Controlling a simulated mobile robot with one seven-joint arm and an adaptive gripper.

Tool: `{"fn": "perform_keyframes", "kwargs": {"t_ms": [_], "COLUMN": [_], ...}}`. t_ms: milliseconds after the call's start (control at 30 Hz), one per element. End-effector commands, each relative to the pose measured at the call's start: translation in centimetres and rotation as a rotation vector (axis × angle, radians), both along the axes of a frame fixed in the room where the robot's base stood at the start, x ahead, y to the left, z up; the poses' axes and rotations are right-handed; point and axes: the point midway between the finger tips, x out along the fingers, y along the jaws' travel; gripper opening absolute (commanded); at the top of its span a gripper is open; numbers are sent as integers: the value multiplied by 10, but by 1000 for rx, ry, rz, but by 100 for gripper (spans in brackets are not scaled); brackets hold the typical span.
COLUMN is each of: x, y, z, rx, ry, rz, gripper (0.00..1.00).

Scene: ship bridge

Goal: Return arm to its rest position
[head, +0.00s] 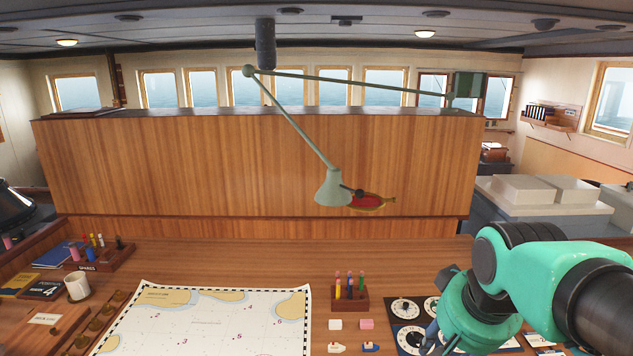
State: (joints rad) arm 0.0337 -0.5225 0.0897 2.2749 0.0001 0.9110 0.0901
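My teal and black arm (545,290) reaches in from the lower right over the right part of the wooden desk. Its wrist bends down toward the desk near the dial boards. Of my gripper (432,338), only a dark part shows at the left edge of the wrist. The fingertips are mostly hidden, so I cannot tell whether they are open or shut, or whether they hold anything.
A chart (215,320) lies on the desk, with a pen block (350,296), erasers and small ship pieces to its right. A mug (77,287) and pen rack (98,257) stand left. A lamp (333,188) hangs over the desk. Dial boards (406,308) lie beside my wrist.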

Motion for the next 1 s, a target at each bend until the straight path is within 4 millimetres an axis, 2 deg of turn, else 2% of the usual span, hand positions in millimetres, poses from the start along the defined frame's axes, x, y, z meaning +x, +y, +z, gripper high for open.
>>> {"fn": "perform_keyframes", "kwargs": {"t_ms": [33,200,400,600,1000], "x": [-14,-54,-86,-98,-98], "y": [2,8,12,13,13], "z": [-2,-11,-22,-28,-29], "rx": [-5,-20,-34,-40,-40], "ry": [-15,-56,-90,-102,-102], "rz": [15,61,100,115,116], "gripper": [37,37,37,37,37]}}
